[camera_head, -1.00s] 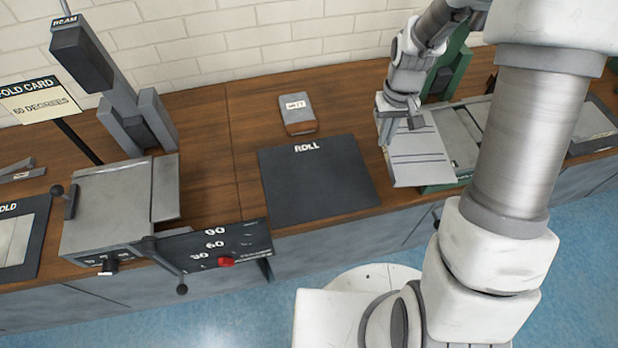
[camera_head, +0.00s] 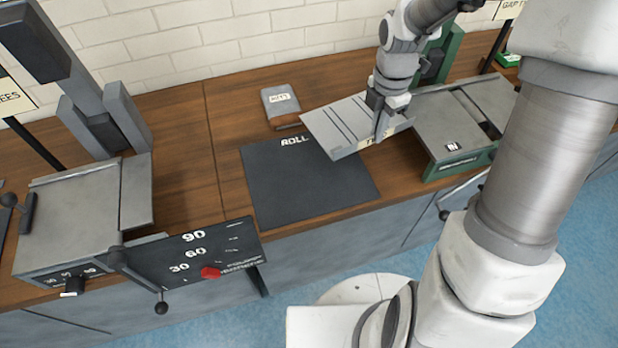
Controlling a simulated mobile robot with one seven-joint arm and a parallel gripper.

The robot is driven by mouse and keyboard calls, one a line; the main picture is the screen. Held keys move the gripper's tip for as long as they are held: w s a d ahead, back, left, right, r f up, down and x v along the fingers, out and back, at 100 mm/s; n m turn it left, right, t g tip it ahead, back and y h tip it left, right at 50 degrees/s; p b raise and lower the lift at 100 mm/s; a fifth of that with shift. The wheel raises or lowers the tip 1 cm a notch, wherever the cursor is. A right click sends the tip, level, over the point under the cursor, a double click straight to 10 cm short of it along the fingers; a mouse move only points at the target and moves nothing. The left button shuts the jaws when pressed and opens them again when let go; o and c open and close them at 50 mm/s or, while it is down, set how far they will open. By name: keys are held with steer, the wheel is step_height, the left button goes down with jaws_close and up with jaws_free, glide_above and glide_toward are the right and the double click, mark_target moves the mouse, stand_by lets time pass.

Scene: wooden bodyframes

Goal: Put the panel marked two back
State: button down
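A flat grey panel (camera_head: 338,122) with dark lines across it is at my gripper (camera_head: 380,132). Its front edge carries dark lettering that starts with "T", the rest hidden by the fingers. My gripper is shut on this front edge. The panel overlaps the far right corner of the dark mat marked ROLL (camera_head: 305,185) in the picture and seems to be held above the bench. The green-based machine (camera_head: 462,125) stands to the right, its grey top uncovered, with a small marked tag on it.
A small grey block with a white label (camera_head: 280,101) lies behind the mat, close to the panel's left corner. At left stands a grey folding machine (camera_head: 75,215) with an angle plate marked 30, 60, 90 (camera_head: 195,255). Bare wood lies between it and the mat.

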steer(key=shift+s+f+n+b, duration=0.1)
steer(key=shift+f+n+b, duration=0.25)
steer(key=shift+n, duration=0.75)
steer(key=s+a+f+b, duration=0.1)
steer(key=a+f, duration=0.1)
steer(key=a, duration=0.1)
steer(key=s+a+f, duration=0.2)
steer(key=a, duration=0.1)
steer(key=s+a+f+b, duration=0.1)
steer(key=s+a+f, duration=0.1)
steer(key=a, duration=0.2)
steer(key=shift+s+f+b, duration=0.2)
steer(key=shift+f+b, duration=0.1)
steer(key=shift+f, duration=0.05)
steer(key=shift+f+b, duration=0.65)
steer(key=shift+f, duration=1.35)
steer(key=shift+f, duration=0.2)
steer(key=c, duration=1.1)
jaws_free()
steer(key=shift+r, duration=0.15)
